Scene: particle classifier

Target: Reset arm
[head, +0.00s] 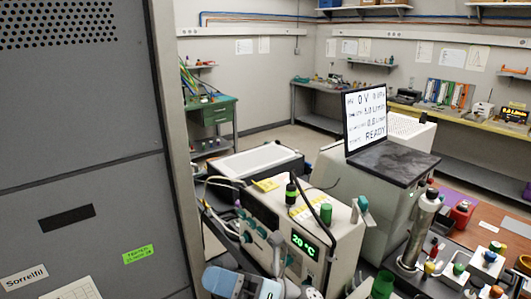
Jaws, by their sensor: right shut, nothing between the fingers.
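My right gripper (250,284), pale blue and grey, shows at the bottom edge, left of centre. It is shut with nothing held, and the picture's edge cuts off part of it and its arm. It is in front of a beige instrument (318,238) with a green "20 °C" display; I cannot tell the gap between them. My left gripper is not in view.
A grey cabinet (85,180) fills the left side. A monitor (365,122) reading "READY" stands on a large beige machine (350,180). A metal cylinder (418,232) and several small coloured-capped items crowd the lower right. Open floor (290,140) shows behind.

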